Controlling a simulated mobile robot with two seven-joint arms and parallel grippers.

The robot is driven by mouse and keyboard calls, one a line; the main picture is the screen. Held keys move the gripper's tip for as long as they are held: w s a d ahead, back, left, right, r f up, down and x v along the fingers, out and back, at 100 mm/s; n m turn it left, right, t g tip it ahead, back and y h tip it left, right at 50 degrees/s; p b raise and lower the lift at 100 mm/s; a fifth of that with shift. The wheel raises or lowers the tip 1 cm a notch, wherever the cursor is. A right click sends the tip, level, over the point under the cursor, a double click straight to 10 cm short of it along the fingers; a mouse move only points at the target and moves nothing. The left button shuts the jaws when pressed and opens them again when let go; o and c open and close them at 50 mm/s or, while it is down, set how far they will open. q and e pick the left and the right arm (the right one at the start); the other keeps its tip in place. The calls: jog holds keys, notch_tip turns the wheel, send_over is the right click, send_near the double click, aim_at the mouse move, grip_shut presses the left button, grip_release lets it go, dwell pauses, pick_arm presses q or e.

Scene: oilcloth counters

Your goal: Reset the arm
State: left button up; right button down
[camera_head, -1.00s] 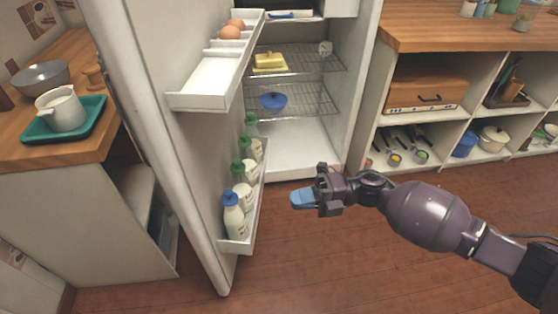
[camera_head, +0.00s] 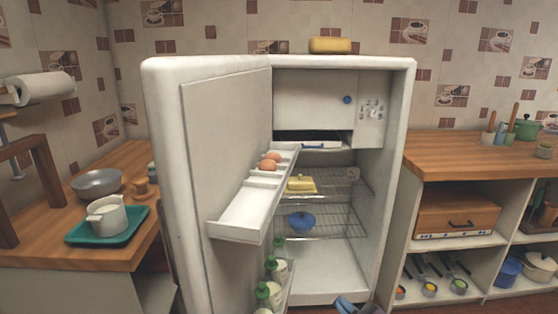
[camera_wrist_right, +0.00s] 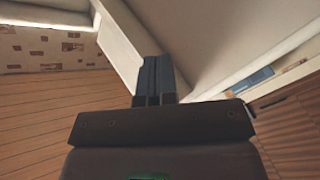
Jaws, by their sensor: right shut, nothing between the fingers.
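My left gripper is in neither view.
The white fridge (camera_head: 403,150) stands with its door (camera_head: 228,130) open to the left. Door racks hold eggs (camera_head: 270,161) and bottles (camera_head: 268,294). Inside are a butter dish (camera_head: 301,184) and a blue bowl (camera_head: 302,222). Wooden counters (camera_head: 470,158) flank it.

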pick_arm(q)
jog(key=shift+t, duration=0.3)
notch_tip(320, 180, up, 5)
jog(key=p, duration=0.4)
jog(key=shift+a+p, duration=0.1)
jog(key=shift+p, duration=0.2)
pick_arm(e)
jog(key=s+d+f+m+g+h, duration=0.1)
jog(key=s+d+f+m+h, duration=0.2)
jog(key=s, duration=0.7)
jog(key=s+d+f+m+g+h, duration=0.2)
jog(key=s+d+f+m, duration=0.3)
jog(key=s, duration=0.4)
jog(key=s+d+f+m+g+h, duration=0.1)
jog(key=s+d+f+m+h, duration=0.3)
jog(key=s, duration=0.6)
jog(key=shift+s+d+m+g+h, duration=0.3)
jog(key=shift+s+d+m+h, duration=0.1)
jog(key=shift+d+m, duration=0.3)
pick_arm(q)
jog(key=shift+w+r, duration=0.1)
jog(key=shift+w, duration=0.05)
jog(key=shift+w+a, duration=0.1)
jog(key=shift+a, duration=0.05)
pick_arm(e)
jog(key=shift+a, duration=0.2)
